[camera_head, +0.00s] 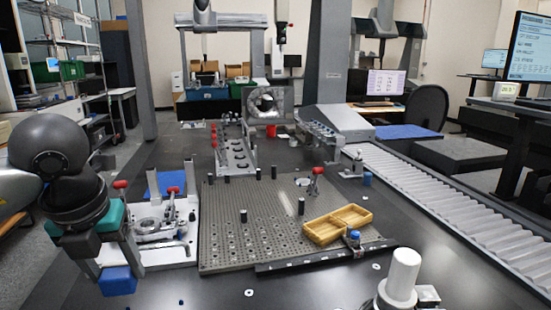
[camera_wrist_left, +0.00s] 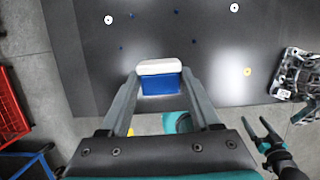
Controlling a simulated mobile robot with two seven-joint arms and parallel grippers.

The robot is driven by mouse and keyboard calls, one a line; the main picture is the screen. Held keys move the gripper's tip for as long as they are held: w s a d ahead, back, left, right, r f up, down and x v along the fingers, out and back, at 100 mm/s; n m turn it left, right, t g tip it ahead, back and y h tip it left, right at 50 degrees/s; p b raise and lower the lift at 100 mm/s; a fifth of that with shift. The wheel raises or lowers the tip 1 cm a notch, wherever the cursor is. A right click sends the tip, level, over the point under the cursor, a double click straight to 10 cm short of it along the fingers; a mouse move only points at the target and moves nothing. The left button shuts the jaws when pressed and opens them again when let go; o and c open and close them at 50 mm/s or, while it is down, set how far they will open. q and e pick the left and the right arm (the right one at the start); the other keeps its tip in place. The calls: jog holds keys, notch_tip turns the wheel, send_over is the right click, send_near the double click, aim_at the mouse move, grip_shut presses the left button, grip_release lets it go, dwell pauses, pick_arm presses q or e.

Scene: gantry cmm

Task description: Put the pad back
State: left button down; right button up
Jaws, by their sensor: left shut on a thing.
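A small block-like pad (camera_head: 118,281) is blue in the head view, low at the left. In the left wrist view the pad (camera_wrist_left: 160,85) shows a blue face and a white strip along its far side. My left gripper (camera_head: 113,268) is shut on it, with one finger on each side. The left gripper also shows in the left wrist view (camera_wrist_left: 160,76). The pad is at the left edge of the dark table (camera_head: 215,292); whether it touches the top I cannot tell.
A fixture plate with red-handled clamps (camera_head: 168,222) stands close to the right of my left gripper. The front table area is mostly clear, with a few small washers.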

pick_arm(q)
jog(key=m+h, duration=0.1)
jog(key=m, duration=0.2)
jog(key=d+m+p, duration=0.1)
jog(key=m, duration=0.2)
jog(key=s+d+m+h+p, duration=0.1)
jog(key=m, duration=0.2)
jog(key=shift+d+f+g+h, duration=0.1)
jog(key=shift+f+g+h, duration=0.2)
jog(key=shift+f, duration=0.05)
pick_arm(e)
notch_tip(320, 180, down, 17)
jog(key=d+p, duration=0.2)
pick_arm(q)
jog(key=s+d+m+g+y+p, duration=0.1)
jog(key=s+d+m+g, duration=0.1)
jog(key=m, duration=1.3)
jog(key=s+d+m+g+p, duration=0.2)
jog(key=d+m+g, duration=0.1)
jog(key=m, duration=1.1)
jog(key=shift+d+f+m+g+y, duration=0.3)
jog(key=shift+d+f+m+y, duration=0.15)
jog(key=shift+d, duration=0.15)
pick_arm(e)
jog(key=s+d+f+g, duration=0.1)
jog(key=s+d+f, duration=0.4)
jog(key=s+f, duration=0.4)
jog(key=s, duration=0.2)
jog(key=shift+s+d+f+h, duration=0.15)
jog(key=shift+s+h, duration=0.25)
